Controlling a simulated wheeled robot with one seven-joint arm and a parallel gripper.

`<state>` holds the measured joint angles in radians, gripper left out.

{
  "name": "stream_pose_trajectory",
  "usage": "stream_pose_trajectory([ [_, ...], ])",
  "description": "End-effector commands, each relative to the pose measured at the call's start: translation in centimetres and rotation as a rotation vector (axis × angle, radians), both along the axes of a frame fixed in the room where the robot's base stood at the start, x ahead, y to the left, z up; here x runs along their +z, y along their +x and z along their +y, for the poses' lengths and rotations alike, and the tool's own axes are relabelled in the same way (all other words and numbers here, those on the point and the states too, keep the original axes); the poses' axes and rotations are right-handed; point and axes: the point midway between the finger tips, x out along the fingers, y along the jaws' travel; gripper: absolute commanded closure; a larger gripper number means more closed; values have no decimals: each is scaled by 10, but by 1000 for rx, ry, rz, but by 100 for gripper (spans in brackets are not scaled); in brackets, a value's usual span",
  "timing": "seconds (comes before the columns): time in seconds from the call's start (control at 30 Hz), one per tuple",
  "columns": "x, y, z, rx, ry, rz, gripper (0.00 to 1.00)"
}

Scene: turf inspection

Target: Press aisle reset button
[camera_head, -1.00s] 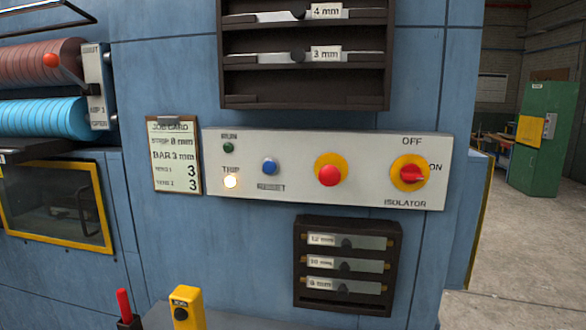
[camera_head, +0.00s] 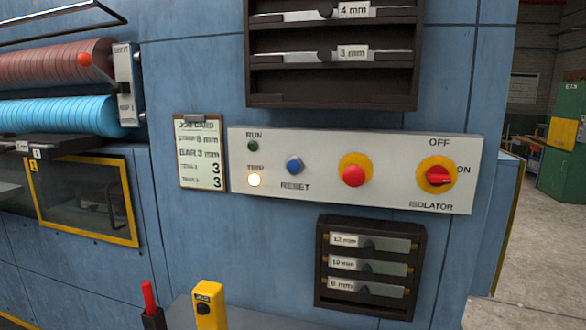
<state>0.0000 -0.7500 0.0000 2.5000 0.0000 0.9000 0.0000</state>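A blue push button (camera_head: 294,166) labelled RESET sits on a pale control panel (camera_head: 330,202) on a blue machine wall. Left of it on the panel are a dark green RUN lamp (camera_head: 253,146) and a lit TRIP lamp (camera_head: 254,180). Right of it are a red mushroom button on a yellow disc (camera_head: 354,176) and a red rotary isolator switch (camera_head: 439,176) on yellow, between OFF and ON labels. I see no button marked "aisle". My gripper is not in view.
A job card (camera_head: 201,152) hangs left of the panel. Dark racks with labelled bars are above (camera_head: 333,86) and below (camera_head: 371,302). A yellow box (camera_head: 208,305) and a red-handled tool (camera_head: 150,298) stand at the bottom. Rollers (camera_head: 60,104) are at left. Open floor (camera_head: 545,255) lies at right.

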Motion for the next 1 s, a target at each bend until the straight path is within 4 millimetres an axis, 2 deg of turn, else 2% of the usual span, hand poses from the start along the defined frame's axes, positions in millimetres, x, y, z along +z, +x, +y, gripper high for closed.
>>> stream_pose_trajectory([
  [0.03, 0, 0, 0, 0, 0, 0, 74],
  [0.2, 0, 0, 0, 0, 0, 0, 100],
  [1.0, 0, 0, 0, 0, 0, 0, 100],
])
